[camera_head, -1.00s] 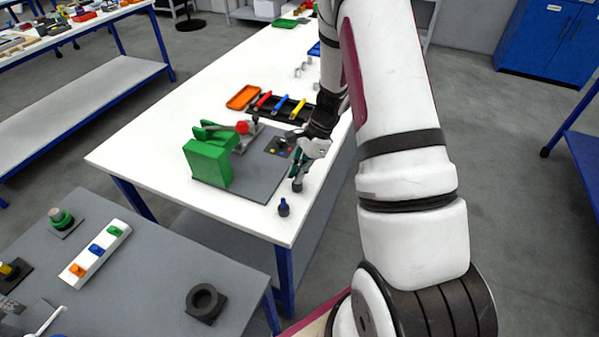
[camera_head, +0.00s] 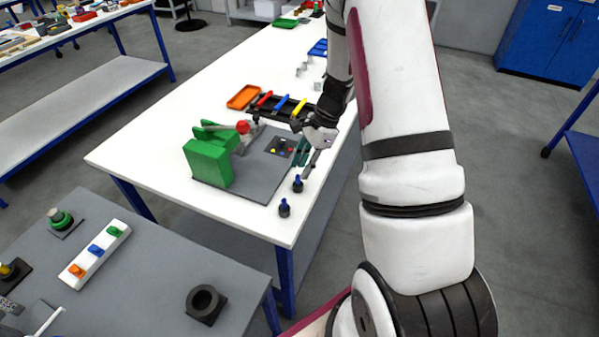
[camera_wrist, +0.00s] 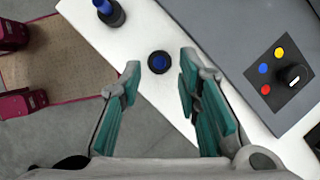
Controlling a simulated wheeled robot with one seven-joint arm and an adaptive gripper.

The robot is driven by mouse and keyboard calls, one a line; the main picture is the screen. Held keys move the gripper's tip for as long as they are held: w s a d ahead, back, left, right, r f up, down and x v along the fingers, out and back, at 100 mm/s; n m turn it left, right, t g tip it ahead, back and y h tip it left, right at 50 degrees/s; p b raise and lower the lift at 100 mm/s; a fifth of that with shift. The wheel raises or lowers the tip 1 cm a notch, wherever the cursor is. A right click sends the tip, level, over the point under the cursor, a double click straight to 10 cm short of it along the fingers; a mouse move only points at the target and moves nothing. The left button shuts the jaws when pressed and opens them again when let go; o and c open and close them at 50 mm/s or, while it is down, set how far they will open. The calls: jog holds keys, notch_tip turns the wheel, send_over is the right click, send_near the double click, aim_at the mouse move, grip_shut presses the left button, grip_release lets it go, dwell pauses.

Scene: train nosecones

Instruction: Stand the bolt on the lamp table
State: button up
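Two dark pieces with blue tops stand upright on the white table (camera_head: 150,150) near its front right corner. One (camera_head: 298,184) is just below my gripper (camera_head: 306,169); it shows from above in the wrist view (camera_wrist: 158,62). The other (camera_head: 284,208) stands nearer the corner and is also in the wrist view (camera_wrist: 109,12). I cannot tell for sure which is called the bolt. My gripper is open and empty, its teal-padded fingers spread to either side of the first piece in the wrist view, with no contact visible.
A grey board (camera_head: 247,187) with a green fixture (camera_head: 208,162) and a small button panel (camera_head: 281,146) lies left of my gripper. Behind are an orange tray (camera_head: 243,97) and a dark rack (camera_head: 262,108). A grey table (camera_head: 150,275) stands in front.

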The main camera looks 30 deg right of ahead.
jog(key=w+v, duration=0.1)
jog(key=v, duration=0.7)
jog(key=s+a+r+n+h, duration=0.1)
jog(key=s+a+r+n, duration=0.2)
jog(key=a+r+n, duration=0.5)
jog(key=s+a+r+n+t+h, duration=0.1)
jog(key=s+a+r+n+t, duration=0.1)
jog(key=s+a+r+n, duration=0.2)
jog(key=s+a+r+n+t+h, duration=0.2)
jog(key=s+a+r+n, duration=0.3)
jog(key=s, duration=0.8)
notch_tip(320, 180, up, 6)
jog(key=n, duration=0.3)
jog(key=shift+a+f+t+h+b, duration=0.2)
jog(key=shift+a+t+h+b, duration=0.1)
jog(key=shift+t+b, duration=0.1)
